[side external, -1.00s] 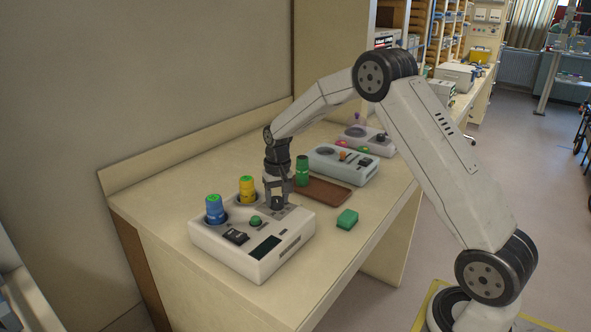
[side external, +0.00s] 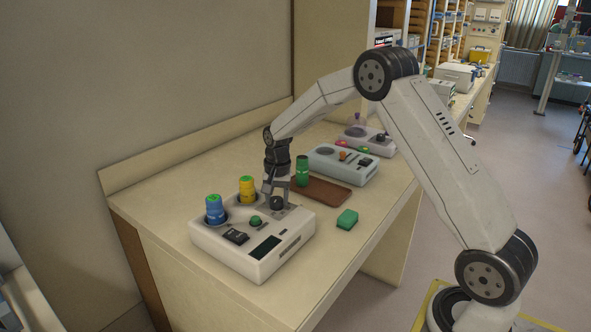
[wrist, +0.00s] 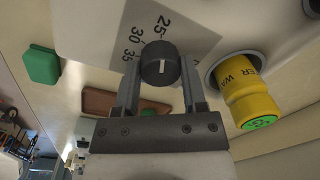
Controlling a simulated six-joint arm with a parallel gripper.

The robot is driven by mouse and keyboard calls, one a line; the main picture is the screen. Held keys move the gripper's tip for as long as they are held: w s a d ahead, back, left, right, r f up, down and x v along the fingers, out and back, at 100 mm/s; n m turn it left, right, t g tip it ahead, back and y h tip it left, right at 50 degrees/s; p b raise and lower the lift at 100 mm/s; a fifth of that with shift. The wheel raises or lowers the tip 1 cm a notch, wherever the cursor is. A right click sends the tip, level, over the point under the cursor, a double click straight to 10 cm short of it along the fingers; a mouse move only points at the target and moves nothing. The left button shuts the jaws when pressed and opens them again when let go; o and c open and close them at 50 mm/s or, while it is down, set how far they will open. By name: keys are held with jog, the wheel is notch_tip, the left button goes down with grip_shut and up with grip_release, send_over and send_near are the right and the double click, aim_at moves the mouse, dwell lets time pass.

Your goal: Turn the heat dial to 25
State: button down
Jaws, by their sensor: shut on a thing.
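The heat dial (wrist: 158,65) is a dark round knob with a short white mark, on a grey scale plate (wrist: 190,45) reading 25, 30 and 35. The mark stands nearly upright in the wrist view, roughly in line with 25; its exact setting is hard to tell. The dial (side external: 277,203) sits on the white warmer unit (side external: 290,238) in the side view. My gripper (wrist: 160,80) is shut on the dial, one finger on each side. My gripper (side external: 276,197) points down at the unit and hides part of the plate.
A yellow bottle (side external: 247,190) and a blue bottle (side external: 214,210) stand in the unit beside my gripper. A green block (side external: 347,219), a brown tray (side external: 325,191), a green bottle (side external: 302,171) and another device (side external: 345,166) are nearby. The table's front right is clear.

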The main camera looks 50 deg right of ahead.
aim_at(278, 200)
jog(key=shift+r, duration=0.1)
jog(key=shift+c, duration=0.7)
grip_release()
jog(key=shift+s+d+r, duration=0.1)
jog(key=shift+s+r, duration=0.05)
jog(key=shift+r, duration=3.7)
